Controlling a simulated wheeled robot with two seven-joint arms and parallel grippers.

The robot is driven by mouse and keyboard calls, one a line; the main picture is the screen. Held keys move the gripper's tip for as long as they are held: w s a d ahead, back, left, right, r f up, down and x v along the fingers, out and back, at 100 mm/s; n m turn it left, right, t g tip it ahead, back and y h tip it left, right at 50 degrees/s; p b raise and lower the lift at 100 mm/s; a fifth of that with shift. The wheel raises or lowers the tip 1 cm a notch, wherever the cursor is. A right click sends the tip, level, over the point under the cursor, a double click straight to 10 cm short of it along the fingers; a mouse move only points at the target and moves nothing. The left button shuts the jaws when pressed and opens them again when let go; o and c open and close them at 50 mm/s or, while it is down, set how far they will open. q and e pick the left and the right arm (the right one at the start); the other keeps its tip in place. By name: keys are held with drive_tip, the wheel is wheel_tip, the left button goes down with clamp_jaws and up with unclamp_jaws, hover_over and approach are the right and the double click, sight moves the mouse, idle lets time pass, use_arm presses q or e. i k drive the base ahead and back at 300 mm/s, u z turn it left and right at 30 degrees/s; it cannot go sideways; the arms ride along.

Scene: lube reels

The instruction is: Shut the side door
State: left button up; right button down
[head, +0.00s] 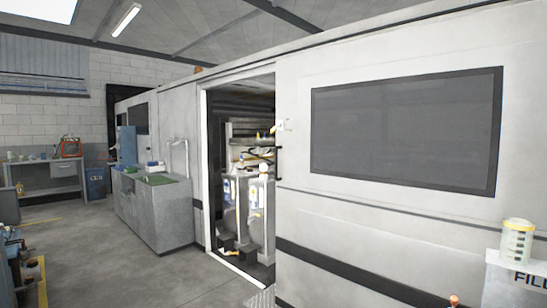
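The side doorway of the long white unit stands open, and I see its interior through the gap. A black upright handle (279,163) is at the right edge of the opening. It appears to be on the pale side door (291,200), which lies flush along the wall to the right of the opening. I cannot tell exactly where the door ends and the fixed wall begins. Neither of my grippers is in view.
A dark window (405,133) is in the wall on the right. Shelves and equipment (250,190) show inside. A tread-plate step (262,298) lies below the doorway. A grey cabinet (160,215) stands left of it. A lidded container (517,241) is at right. Floor at left is mostly clear.

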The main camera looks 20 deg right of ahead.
sight(402, 156)
drive_tip(key=i, duration=2.7)
drive_tip(key=z, duration=1.3)
drive_tip(key=i, duration=1)
